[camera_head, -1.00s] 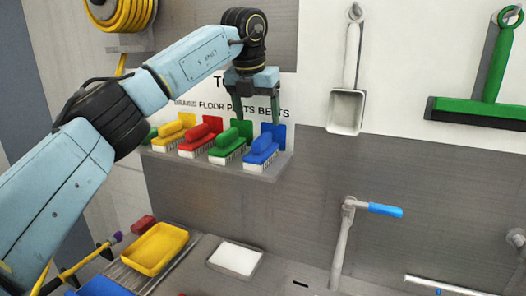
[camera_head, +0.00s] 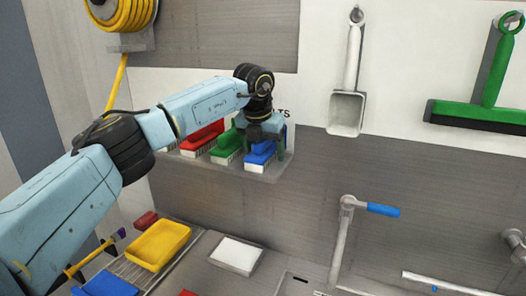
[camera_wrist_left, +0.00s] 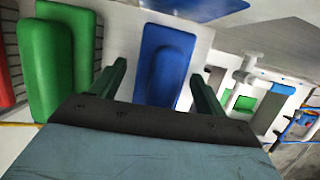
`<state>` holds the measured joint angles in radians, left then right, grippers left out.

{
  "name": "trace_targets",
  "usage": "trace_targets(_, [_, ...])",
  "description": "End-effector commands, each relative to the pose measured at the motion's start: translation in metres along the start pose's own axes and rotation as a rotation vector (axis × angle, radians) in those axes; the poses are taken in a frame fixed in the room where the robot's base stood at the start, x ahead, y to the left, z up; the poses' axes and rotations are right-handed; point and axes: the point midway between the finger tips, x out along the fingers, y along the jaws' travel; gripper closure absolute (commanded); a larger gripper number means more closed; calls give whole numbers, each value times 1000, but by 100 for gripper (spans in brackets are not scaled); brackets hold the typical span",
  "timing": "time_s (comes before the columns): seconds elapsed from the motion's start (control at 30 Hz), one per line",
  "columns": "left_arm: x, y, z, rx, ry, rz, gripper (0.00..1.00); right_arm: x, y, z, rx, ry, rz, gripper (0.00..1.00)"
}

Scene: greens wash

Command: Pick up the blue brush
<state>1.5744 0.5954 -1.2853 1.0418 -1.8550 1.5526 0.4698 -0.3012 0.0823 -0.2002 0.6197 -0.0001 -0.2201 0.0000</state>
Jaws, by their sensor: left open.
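The blue brush (camera_head: 258,158), with white bristles, sits at the right end of the wall shelf (camera_head: 225,172). My left gripper (camera_head: 266,141) is over it from above and partly hides it. In the left wrist view, the blue brush (camera_wrist_left: 164,62) lies between the two open dark green fingers of my left gripper (camera_wrist_left: 158,72), one finger to each side. My right gripper is in neither view.
A green brush (camera_head: 226,143) stands just left of the blue one, with a red brush (camera_head: 203,136) beyond it. A white scoop (camera_head: 346,112) and a green squeegee (camera_head: 478,112) hang at right. A yellow tray (camera_head: 158,246) and a blue-handled tap (camera_head: 383,210) are below.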

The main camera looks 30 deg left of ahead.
Motion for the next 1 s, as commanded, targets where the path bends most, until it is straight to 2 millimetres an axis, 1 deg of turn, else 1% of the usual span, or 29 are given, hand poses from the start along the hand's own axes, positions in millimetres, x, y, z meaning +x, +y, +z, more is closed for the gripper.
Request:
trace_targets(0.07, [0,0,0,0,0,0,27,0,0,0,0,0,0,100])
trace_targets(0.43, [0,0,0,0,0,0,75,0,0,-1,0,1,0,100])
trace_targets(0.47, [-1,0,0,0,-1,-1,77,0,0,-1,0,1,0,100])
trace_targets(0.7, [-1,0,0,0,-1,-1,77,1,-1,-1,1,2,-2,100])
trace_targets(0.83, [-4,0,0,0,-3,-1,77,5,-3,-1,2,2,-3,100])
trace_targets(0.93, [-8,0,-1,0,-3,-1,77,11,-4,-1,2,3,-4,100])
trace_targets(1.0, [-18,-1,2,0,-5,-1,77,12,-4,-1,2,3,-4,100])
